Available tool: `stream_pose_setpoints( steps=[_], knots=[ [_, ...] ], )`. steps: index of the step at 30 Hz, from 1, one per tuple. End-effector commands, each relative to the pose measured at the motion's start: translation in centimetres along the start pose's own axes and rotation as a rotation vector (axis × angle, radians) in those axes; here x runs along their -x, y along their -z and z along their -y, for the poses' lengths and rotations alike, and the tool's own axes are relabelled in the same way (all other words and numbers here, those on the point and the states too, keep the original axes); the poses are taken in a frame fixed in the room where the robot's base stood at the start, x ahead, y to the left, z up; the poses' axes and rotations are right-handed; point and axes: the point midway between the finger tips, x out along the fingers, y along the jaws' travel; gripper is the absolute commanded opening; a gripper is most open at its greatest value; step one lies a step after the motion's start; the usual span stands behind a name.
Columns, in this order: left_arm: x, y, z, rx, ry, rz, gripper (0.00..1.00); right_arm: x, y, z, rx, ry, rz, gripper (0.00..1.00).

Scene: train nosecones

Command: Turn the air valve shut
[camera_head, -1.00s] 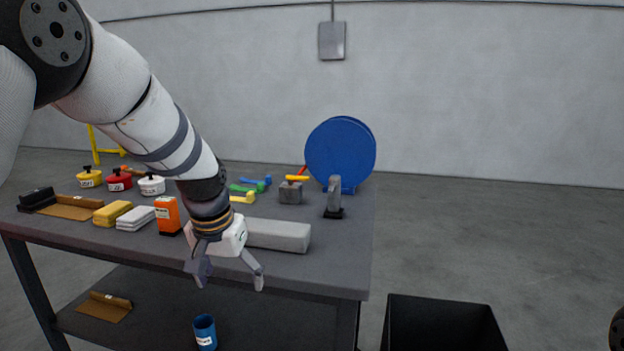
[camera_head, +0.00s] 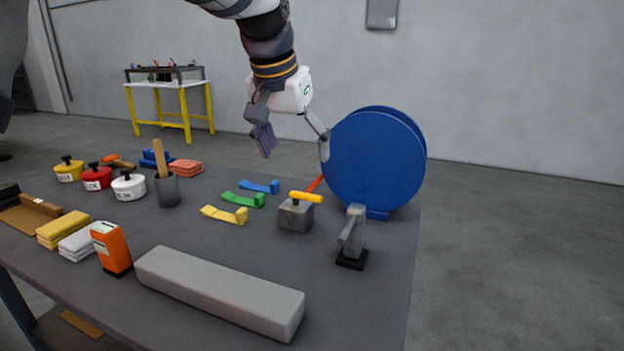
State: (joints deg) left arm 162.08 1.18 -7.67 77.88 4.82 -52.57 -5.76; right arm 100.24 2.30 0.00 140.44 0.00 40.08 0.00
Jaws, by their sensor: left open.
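The air valve appears to be the grey block (camera_head: 296,216) with a yellow handle (camera_head: 306,197) on top, standing on the dark table. The handle lies flat and points to the right. My left gripper (camera_head: 295,149) hangs above and behind the block in the picture, fingers spread and pointing down, empty. It does not touch the handle. Its right finger overlaps the edge of the blue disc (camera_head: 375,160). My right gripper is not in view.
A grey clamp-like piece (camera_head: 353,235) on a black base stands right of the valve. Yellow, green and blue strips (camera_head: 243,200) lie left of it. A long grey bar (camera_head: 220,290) lies in front. An orange-red rod (camera_head: 315,183) shows behind the valve.

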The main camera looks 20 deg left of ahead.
Motion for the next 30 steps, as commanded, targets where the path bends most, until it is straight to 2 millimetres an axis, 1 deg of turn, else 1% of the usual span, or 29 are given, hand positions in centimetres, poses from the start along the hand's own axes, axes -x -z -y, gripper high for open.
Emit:
stream_pose_setpoints(
  steps=[1, 3, 6, 9, 12, 15, 22, 23, 24, 26, 27, 28, 29, 30],
  knots=[
    [-2.0, -0.3, 0.0, 0.000, 0.001, 0.016, 0.78, -0.4, -0.3, 0.0, 0.000, -0.001, 0.015, 0.40],
    [-4.1, -0.3, 0.0, 0.000, 0.001, 0.017, 0.78, -0.7, -0.5, 0.0, 0.000, -0.001, 0.024, 0.40],
    [-6.6, -0.4, 0.0, 0.001, 0.001, 0.017, 0.78, -1.1, -0.8, 0.0, 0.000, -0.001, 0.036, 0.40],
    [-8.5, -0.3, 0.0, 0.002, 0.001, 0.014, 0.78, -1.4, -1.0, -0.1, 0.000, -0.002, 0.044, 0.40],
    [-9.6, -0.3, 0.0, 0.001, 0.001, 0.010, 0.78, -1.5, -1.1, -0.1, 0.000, -0.002, 0.049, 0.40],
    [-10.1, -0.2, 0.0, 0.001, 0.001, 0.007, 0.78, -1.5, -1.1, -0.1, 0.000, -0.002, 0.050, 0.40],
    [-10.1, -0.2, 0.0, 0.001, 0.000, 0.005, 0.78, -1.5, -1.1, -0.1, 0.000, -0.002, 0.048, 0.40],
    [-10.1, -0.2, 0.0, 0.001, 0.000, 0.005, 0.74, -1.5, -1.1, -0.1, 0.000, -0.002, 0.048, 0.40],
    [-10.1, -0.2, 0.0, 0.001, 0.001, 0.005, 0.65, -1.5, -1.1, -0.1, 0.000, -0.002, 0.048, 0.40],
    [-10.1, -0.2, 0.0, 0.001, 0.001, 0.005, 0.51, -1.5, -1.1, -0.1, 0.000, -0.002, 0.048, 0.40],
    [-10.1, -0.2, 0.0, 0.001, 0.001, 0.005, 0.42, -1.5, -1.1, -0.1, 0.000, -0.002, 0.048, 0.40],
    [-10.1, -0.2, 0.0, 0.001, 0.001, 0.005, 0.35, -1.5, -1.1, -0.1, 0.000, -0.002, 0.048, 0.40],
    [-10.1, -0.2, 0.0, 0.001, 0.001, 0.005, 0.30, -1.5, -1.1, -0.1, 0.000, -0.002, 0.048, 0.40],
    [-10.1, -0.2, 0.1, 0.001, 0.001, 0.005, 0.30, -1.5, -1.1, -0.1, 0.000, -0.002, 0.048, 0.40]
  ],
)
